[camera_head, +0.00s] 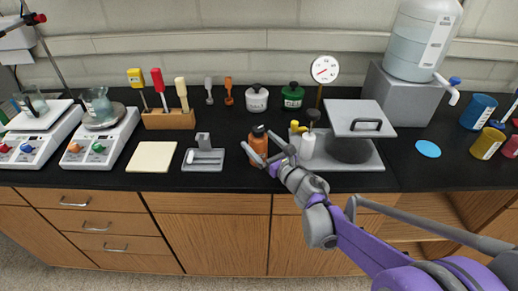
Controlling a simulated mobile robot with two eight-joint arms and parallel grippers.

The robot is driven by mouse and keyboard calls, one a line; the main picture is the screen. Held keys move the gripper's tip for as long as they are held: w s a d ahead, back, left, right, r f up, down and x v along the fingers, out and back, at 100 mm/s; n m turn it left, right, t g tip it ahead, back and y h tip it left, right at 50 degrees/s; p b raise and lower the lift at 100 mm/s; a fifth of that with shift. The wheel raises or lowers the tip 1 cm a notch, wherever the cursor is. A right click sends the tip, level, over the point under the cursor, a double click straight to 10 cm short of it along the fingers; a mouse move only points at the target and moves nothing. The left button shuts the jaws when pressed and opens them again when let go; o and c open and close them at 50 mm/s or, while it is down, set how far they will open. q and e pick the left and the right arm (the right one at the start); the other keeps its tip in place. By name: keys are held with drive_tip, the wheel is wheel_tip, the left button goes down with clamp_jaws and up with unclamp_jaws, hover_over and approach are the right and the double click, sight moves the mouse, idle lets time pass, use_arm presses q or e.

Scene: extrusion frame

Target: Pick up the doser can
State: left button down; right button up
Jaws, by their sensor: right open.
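My right gripper (257,140) comes in from the lower right and is open, with one finger on each side of the bottle's upper part. I cannot tell whether the fingers touch it. No label shows which of these is the doser can. My left gripper is not in view.
White (257,99) and green (292,95) jars stand behind. Bare bench lies between the small tray and the bottle.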

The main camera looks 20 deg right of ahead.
drive_tip(key=x, duration=0.5)
drive_tip(key=shift+w+d+r+p, duration=0.1)
drive_tip(key=shift+w+d+p, duration=0.05)
drive_tip(key=shift+d+p, duration=0.15)
drive_tip(key=shift+c, duration=1)
clamp_jaws()
